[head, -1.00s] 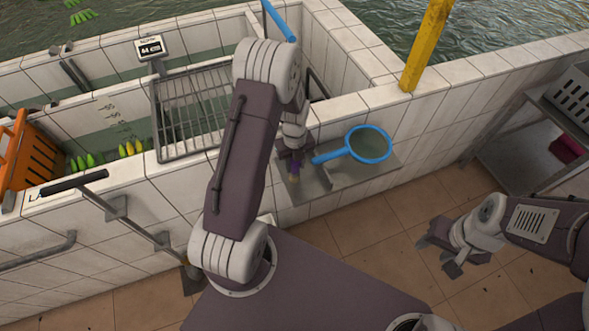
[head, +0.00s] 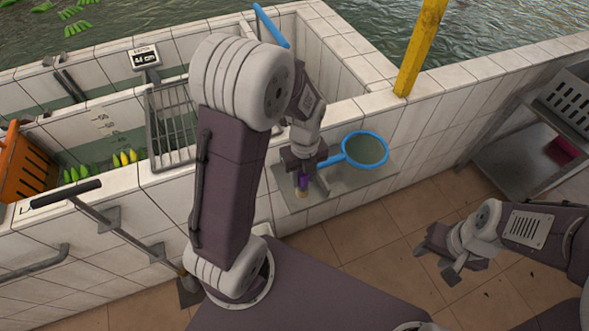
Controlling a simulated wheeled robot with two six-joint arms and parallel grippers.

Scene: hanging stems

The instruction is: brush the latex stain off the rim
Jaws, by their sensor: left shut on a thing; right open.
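My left gripper (head: 303,170) is shut on a small brush (head: 303,184) with a purple handle and a pale tip pointing down. It holds the brush over the left part of a grey metal shelf (head: 345,182) on the tiled wall; I cannot tell whether the tip touches the shelf. The white tiled rim (head: 440,82) runs along the tanks. I cannot make out a latex stain on it; my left arm hides part of the rim. My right gripper (head: 440,262) is open and empty above the floor at the right.
A blue-rimmed dip net (head: 364,149) lies on the shelf beside my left gripper. A metal rack (head: 173,125) spans the tank, with green and yellow fruit (head: 100,168) to its left. An orange crate (head: 24,165) and a yellow post (head: 420,48) stand at the rim.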

